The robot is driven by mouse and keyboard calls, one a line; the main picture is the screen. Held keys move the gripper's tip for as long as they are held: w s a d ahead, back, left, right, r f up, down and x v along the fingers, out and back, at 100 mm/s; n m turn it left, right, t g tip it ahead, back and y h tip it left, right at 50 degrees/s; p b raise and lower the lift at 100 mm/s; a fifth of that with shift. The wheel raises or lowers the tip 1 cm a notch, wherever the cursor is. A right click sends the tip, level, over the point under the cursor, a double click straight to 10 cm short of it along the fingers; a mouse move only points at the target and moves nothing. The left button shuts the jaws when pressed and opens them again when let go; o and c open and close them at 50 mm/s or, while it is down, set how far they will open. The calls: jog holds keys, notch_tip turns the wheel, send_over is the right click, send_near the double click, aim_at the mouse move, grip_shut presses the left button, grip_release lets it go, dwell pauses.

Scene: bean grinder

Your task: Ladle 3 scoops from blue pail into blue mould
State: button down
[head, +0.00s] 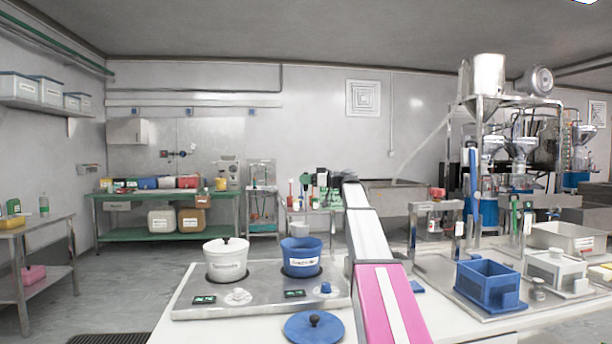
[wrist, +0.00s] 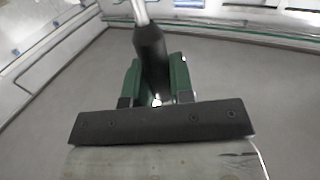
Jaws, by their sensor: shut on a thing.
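My gripper (wrist: 157,85) is shut on the black handle of a ladle (wrist: 150,45) in the wrist view, with its green fingers on both sides. The ladle's metal rod runs up out of the top of that view, and its bowl is out of sight. In the head view my gripper (head: 331,192) is above and beyond the blue pail, small and hard to make out. The blue pail (head: 301,262) stands open in the steel plate; its contents cannot be seen. The blue mould (head: 487,289) is an empty-looking rectangular box on the right tray.
A lidded white pail (head: 227,264) stands left of the blue pail. A blue lid (head: 314,329) with a black knob lies in front. A metal rack (head: 459,236) stands behind the moulds. My arm crosses between pails and moulds.

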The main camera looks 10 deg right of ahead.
jog(key=shift+f, duration=6.95)
jog(key=shift+r, duration=7.95)
jog(key=shift+s, duration=0.1)
